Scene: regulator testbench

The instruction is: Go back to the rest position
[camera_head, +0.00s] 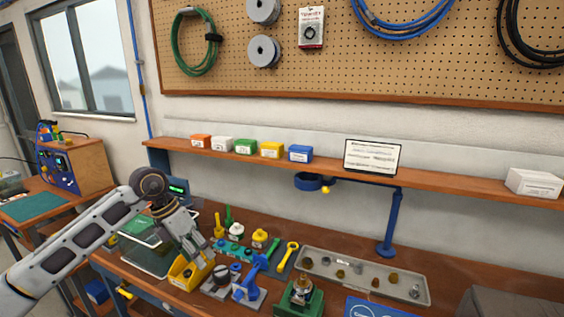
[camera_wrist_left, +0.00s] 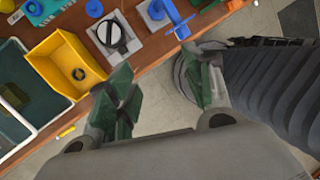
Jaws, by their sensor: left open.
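My left gripper (camera_head: 203,262) is at the left part of the workbench, its fingers pointing down close to the yellow bin (camera_head: 178,277). In the left wrist view the gripper (camera_wrist_left: 165,92) is open, with its two green-padded fingers apart and only bare floor showing between them. The yellow bin (camera_wrist_left: 40,57) is to the left of the fingers there, with a dark ring (camera_wrist_left: 78,74) lying in it. Whether the fingers touch anything is not clear in the head view, but the left wrist view shows them empty. My right gripper is in neither view.
A grey and blue fixture (camera_head: 248,285) stands right of the gripper. A green block with a metal regulator (camera_head: 301,291) is farther right. A long tray (camera_head: 330,259) of small parts lies behind it. A clear bin (camera_head: 150,259) is at the left. A shelf (camera_head: 330,176) with small boxes runs above.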

